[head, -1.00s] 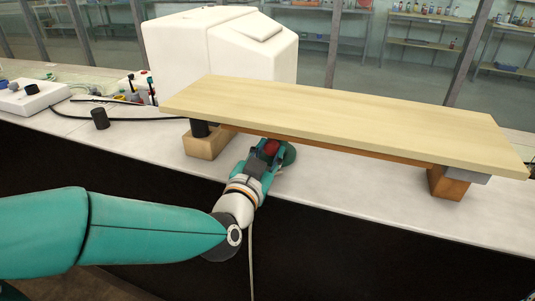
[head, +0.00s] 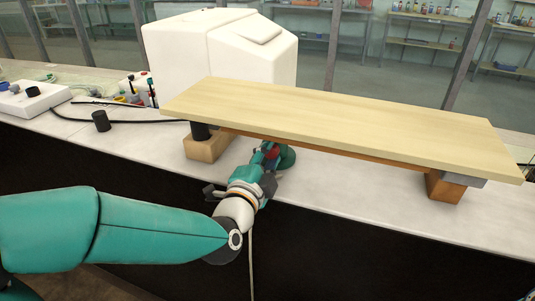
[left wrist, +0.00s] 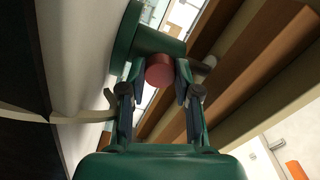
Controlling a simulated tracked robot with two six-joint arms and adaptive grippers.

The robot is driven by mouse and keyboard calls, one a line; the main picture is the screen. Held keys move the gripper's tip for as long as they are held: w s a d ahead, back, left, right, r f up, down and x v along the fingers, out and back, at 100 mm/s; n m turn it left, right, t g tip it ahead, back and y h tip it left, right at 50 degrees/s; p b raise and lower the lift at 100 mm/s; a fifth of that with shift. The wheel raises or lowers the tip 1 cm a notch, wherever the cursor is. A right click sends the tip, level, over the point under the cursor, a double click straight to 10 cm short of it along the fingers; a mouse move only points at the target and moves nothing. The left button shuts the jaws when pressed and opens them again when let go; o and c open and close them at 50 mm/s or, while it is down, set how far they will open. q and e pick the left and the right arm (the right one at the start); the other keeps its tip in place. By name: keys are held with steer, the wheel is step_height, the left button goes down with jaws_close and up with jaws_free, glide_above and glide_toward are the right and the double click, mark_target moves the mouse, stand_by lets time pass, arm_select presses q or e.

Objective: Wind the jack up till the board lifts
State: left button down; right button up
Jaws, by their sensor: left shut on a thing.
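A long pale wooden board (head: 340,115) spans two wooden blocks on the bench. The green jack (head: 287,157) is under its front edge, left of the middle, partly hidden by my gripper and the board; its green body also shows in the left wrist view (left wrist: 150,42). My left gripper (head: 269,152) reaches in from the front and is shut on the jack's red knob (left wrist: 159,70), one finger on each side. Whether the jack's top touches the board is hidden. My right gripper is not in view.
The left block (head: 204,147) with a black cylinder on it and the right block (head: 444,187) stand under the board's ends. A white housing (head: 220,50) is behind. A loose black cylinder (head: 101,121) stands at left. The front bench strip is mostly clear.

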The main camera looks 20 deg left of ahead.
arm_select(q)
steer(key=m, duration=0.4)
steer(key=shift+d+f+p, duration=0.1)
steer(key=shift+f+p, duration=0.05)
steer(key=shift+p, duration=0.25)
steer(key=shift+f+m, duration=0.1)
steer(key=shift+m, duration=1.2)
steer(key=shift+s, duration=0.1)
steer(key=c, duration=0.8)
jaws_free()
